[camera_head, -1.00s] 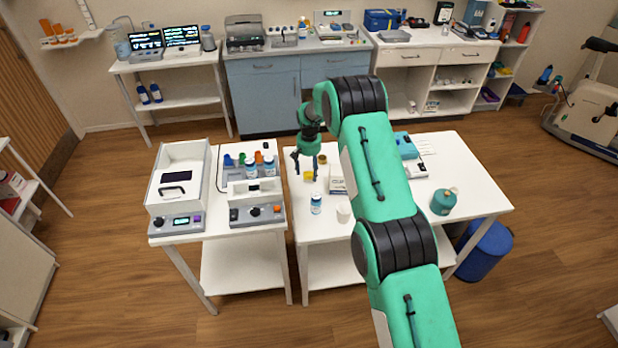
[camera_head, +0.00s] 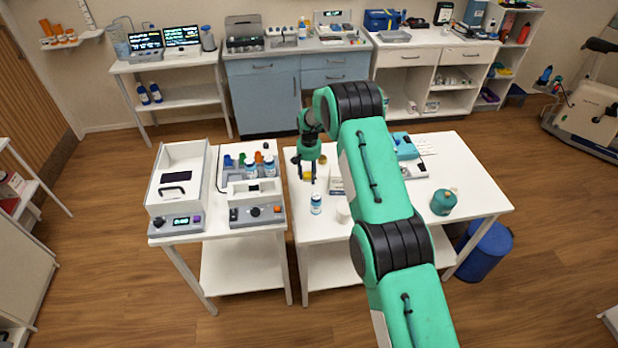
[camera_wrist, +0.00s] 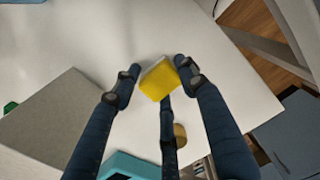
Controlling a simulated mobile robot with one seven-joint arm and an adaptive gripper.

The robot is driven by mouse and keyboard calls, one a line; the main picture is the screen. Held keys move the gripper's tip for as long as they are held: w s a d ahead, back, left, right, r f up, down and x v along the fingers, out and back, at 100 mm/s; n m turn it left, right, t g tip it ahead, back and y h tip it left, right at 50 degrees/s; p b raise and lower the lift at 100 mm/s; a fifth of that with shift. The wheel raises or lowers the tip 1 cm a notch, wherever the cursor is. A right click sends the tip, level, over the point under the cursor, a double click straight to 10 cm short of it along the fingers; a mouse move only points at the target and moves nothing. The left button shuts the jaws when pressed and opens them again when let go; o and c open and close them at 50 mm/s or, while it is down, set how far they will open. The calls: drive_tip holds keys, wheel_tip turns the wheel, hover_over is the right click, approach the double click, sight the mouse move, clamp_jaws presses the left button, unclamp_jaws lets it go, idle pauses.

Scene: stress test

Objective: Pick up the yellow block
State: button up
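The yellow block (camera_head: 307,176) lies on the white table (camera_head: 322,228), near its left edge. My gripper (camera_head: 306,170) points down just above and around the block, hiding part of it. In the wrist view the yellow block (camera_wrist: 158,82) shows between the tips of my dark fingers (camera_wrist: 157,72), one at its left and one at its right, with a third finger below it. The fingers are spread and look open. Whether any tip touches the block is hard to tell.
A white bottle with a blue label (camera_head: 316,204) and a white cup (camera_head: 343,212) stand in front. A box (camera_head: 336,186) is to the right. A teal jar (camera_head: 443,202) stands farther right. The left table (camera_head: 205,225) holds lab devices and bottles.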

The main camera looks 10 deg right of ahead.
sight(309, 173)
drive_tip(key=c, duration=0.6)
drive_tip(key=shift+o, duration=0.2)
drive_tip(key=shift+r, duration=0.15)
drive_tip(key=shift+r+p, duration=0.3)
drive_tip(key=shift+r, duration=4.6)
